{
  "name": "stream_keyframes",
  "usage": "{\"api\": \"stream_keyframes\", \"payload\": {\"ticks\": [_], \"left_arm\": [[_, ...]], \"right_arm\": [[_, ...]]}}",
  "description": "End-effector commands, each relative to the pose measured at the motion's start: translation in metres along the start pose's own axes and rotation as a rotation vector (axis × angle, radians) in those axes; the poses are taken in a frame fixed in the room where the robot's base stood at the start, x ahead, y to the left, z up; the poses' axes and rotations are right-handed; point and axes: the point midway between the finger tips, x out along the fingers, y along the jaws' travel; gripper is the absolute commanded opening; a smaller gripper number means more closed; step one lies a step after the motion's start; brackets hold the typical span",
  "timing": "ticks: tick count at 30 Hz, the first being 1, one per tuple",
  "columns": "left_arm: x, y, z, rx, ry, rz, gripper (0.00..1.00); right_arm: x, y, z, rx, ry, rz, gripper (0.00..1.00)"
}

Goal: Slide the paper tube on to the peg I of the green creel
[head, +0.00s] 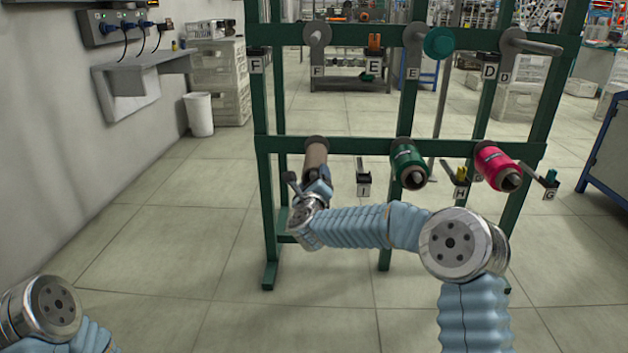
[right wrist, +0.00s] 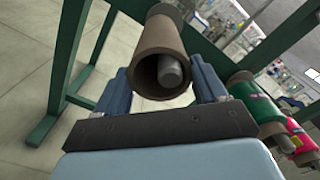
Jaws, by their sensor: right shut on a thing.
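A brown paper tube (head: 316,154) is at the lower left peg of the green creel (head: 262,190), beside the label I (head: 363,191). In the right wrist view the tube (right wrist: 166,42) shows its open near end, with the rounded grey tip of peg I (right wrist: 173,72) inside the bore, so the tube is around the peg. The peg tip looks right of the bore's middle. My right gripper (head: 312,182) is shut on the tube near its front end, with one finger on each side (right wrist: 165,88). My left gripper is outside the view.
A green bobbin (head: 409,164) and a pink bobbin (head: 497,166) sit on the pegs to the right. Bare peg F (head: 317,35) is above. A creel upright (right wrist: 68,60) stands left of the gripper. The floor in front is clear.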

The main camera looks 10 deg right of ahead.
Motion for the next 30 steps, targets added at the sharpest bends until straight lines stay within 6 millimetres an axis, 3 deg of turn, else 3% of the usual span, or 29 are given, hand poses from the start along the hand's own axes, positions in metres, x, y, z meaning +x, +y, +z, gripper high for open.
{"api": "stream_keyframes", "payload": {"ticks": [11,12,17,25,30], "left_arm": [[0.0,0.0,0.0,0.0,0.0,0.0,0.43],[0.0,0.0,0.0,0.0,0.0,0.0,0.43],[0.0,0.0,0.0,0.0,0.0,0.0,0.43],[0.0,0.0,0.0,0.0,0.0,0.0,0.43],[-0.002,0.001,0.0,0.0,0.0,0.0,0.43]], "right_arm": [[0.0,0.0,0.0,0.0,0.0,-0.001,0.35],[0.0,0.0,0.0,0.0,0.0,-0.001,0.77],[0.0,0.0,0.0,0.0,0.0,0.0,1.0],[-0.003,0.0,0.0,0.0,0.0,0.001,1.0],[-0.026,0.0,0.001,-0.001,-0.001,0.002,1.0]]}}
